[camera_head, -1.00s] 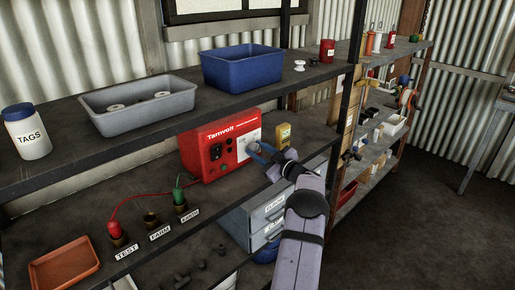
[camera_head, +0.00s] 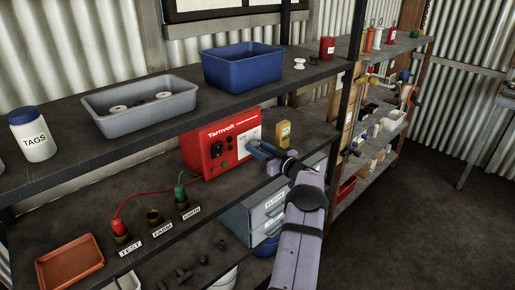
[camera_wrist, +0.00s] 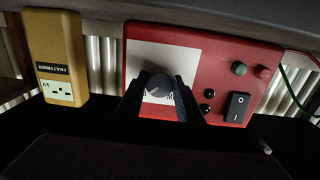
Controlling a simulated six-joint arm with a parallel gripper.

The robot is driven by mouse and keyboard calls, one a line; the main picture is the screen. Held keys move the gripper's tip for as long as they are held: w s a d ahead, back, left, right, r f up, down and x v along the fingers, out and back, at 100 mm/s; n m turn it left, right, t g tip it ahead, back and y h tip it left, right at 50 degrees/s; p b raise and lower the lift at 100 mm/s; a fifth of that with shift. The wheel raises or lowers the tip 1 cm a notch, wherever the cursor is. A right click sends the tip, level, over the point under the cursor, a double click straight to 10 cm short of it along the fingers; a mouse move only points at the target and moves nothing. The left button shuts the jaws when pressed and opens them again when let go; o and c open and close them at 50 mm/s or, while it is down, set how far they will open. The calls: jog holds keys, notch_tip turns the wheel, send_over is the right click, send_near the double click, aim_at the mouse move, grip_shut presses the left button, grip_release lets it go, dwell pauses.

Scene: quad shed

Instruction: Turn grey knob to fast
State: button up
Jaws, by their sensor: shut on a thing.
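The red Tarnvolt box (camera_head: 212,152) stands on the lower shelf. The wrist view shows its front (camera_wrist: 210,60) with a pale panel that carries the round grey knob (camera_wrist: 158,86). My gripper (camera_wrist: 158,98) has its two dark fingers on either side of the knob and is shut on it. In the head view my gripper (camera_head: 258,147) reaches the box's front from the right, and the knob is mostly hidden there. The knob's pointer line shows, but the fingers cover most of the panel's lettering, so I cannot tell its setting.
A yellow fault finder (camera_wrist: 58,60) stands beside the box. A black rocker switch (camera_wrist: 237,107) and several small sockets and terminals are on the box's front. A red lead (camera_head: 140,192) runs to the labelled posts. The upper shelf (camera_head: 90,160) hangs above.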

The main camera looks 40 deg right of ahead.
jog(key=o, duration=1)
jog(key=shift+o, duration=0.2)
jog(key=shift+s+a+b, duration=0.1)
jog(key=shift+s+b, duration=0.8)
jog(key=shift+s, duration=2.8)
jog(key=shift+r, duration=0.1)
